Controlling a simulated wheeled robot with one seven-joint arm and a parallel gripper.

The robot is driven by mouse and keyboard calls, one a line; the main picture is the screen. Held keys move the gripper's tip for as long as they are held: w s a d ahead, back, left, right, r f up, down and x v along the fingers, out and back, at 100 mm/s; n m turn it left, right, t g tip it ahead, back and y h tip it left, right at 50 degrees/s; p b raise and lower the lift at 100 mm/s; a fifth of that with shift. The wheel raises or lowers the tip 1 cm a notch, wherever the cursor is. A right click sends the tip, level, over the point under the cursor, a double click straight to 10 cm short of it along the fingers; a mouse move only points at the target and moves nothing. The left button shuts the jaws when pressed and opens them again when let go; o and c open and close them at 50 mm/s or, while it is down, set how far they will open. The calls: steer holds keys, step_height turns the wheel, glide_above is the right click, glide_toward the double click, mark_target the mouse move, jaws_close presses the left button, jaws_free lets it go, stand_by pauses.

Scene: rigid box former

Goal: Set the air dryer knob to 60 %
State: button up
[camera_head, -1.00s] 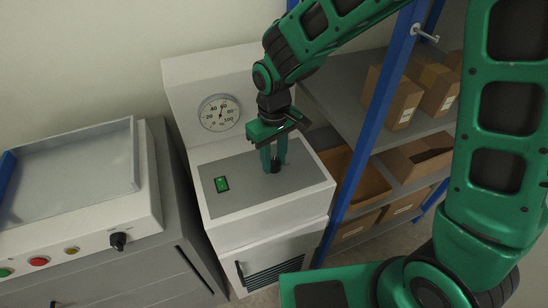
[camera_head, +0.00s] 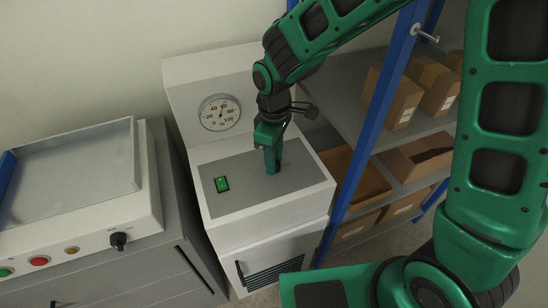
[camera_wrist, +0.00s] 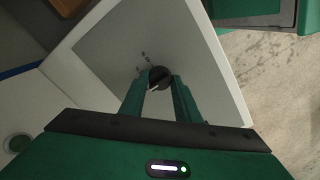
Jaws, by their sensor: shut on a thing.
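The air dryer (camera_head: 228,228) is a white cabinet with a grey sloping top panel. Its round gauge (camera_head: 219,113) is marked 0 to 100, and a reddish needle points up and slightly right, around the 60 mark; the exact reading is too small to tell. The black knob (camera_wrist: 159,76) sits on the panel, with a white pointer line toward the lower left in the wrist view. My gripper (camera_wrist: 158,84) is shut on the knob, a finger on each side. In the head view my gripper (camera_head: 272,170) points down at the panel and its fingers hide the knob.
A green switch (camera_head: 221,184) is on the panel left of my gripper. A machine with a tray top (camera_head: 75,165), coloured buttons and its own black knob (camera_head: 118,240) stands left. A blue-framed shelf (camera_head: 372,130) with cardboard boxes stands close on the right.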

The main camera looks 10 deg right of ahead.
steer(key=shift+w+d, duration=0.2)
steer(key=o, duration=0.9)
steer(key=shift+o, duration=0.7)
steer(key=shift+s+a, duration=0.1)
step_height(320, 180, up, 11)
steer(key=shift+f, duration=0.15)
